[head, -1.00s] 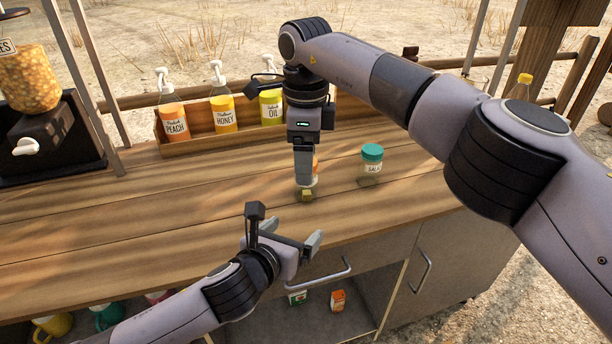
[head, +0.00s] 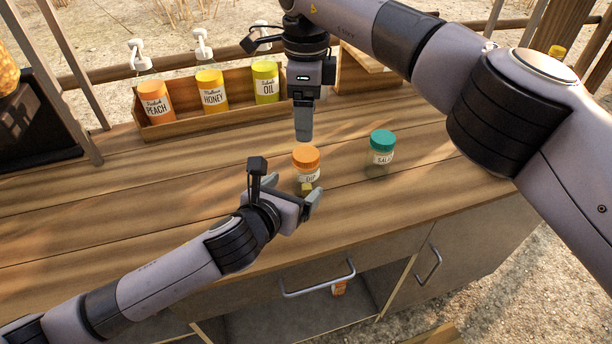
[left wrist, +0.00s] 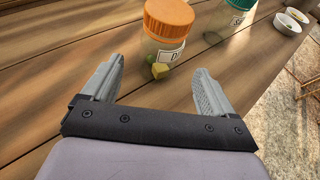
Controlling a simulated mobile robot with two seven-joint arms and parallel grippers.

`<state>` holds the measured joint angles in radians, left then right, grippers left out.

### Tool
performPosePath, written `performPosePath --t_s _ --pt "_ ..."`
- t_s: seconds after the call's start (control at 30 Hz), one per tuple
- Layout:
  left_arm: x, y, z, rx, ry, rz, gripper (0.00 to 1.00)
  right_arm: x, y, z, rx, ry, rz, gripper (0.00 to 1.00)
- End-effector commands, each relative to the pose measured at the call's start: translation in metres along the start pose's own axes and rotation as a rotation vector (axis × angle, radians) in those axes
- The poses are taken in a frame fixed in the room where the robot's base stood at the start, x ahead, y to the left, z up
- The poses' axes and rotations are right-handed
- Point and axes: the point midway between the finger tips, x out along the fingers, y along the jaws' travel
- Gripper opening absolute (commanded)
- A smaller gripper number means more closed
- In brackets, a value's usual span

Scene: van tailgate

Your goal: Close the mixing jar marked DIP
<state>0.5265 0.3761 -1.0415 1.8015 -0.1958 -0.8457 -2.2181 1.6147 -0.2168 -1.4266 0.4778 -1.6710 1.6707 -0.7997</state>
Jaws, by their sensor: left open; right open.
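The mixing jar marked DIP (head: 308,176) stands upright on the wooden counter with an orange lid (head: 306,157) on its top. Whether the lid is tight cannot be told. In the left wrist view the jar (left wrist: 163,50) is just beyond the fingertips, its label partly cut off. My left gripper (head: 297,194) is open, low in front of the jar, its fingers pointing towards it with nothing between them. My right gripper (head: 303,138) points down, open and empty, above and behind the lid, apart from it.
A SALT jar (head: 381,158) with a teal lid stands to the right. A wooden rack (head: 185,128) holds PEACH, HONEY and OIL bottles behind. The left counter is clear.

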Motion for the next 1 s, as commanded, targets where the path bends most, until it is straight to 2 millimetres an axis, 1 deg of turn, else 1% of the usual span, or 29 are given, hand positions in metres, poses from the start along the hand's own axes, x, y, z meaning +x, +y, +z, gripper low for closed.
performPosePath --t_s 0.17,0.5,0.63,0.8,1.0 --pt "0.009 0.000 0.001 -0.001 -0.001 0.000 0.87 0.000 0.000 0.000 0.000 0.000 0.000 0.75" --pt "0.049 0.000 0.001 -0.001 0.000 0.001 0.87 0.000 0.000 0.000 0.000 0.000 0.000 0.75" --pt "0.060 0.000 0.001 0.000 0.000 0.001 0.87 0.000 0.000 0.000 0.000 0.000 0.000 0.75" --pt "0.069 0.000 0.000 0.000 -0.001 -0.001 0.87 0.000 0.000 0.000 0.000 0.000 0.000 0.75" --pt "0.071 0.000 0.000 0.000 0.000 0.000 0.87 0.000 0.000 0.000 0.000 0.000 0.000 0.75"
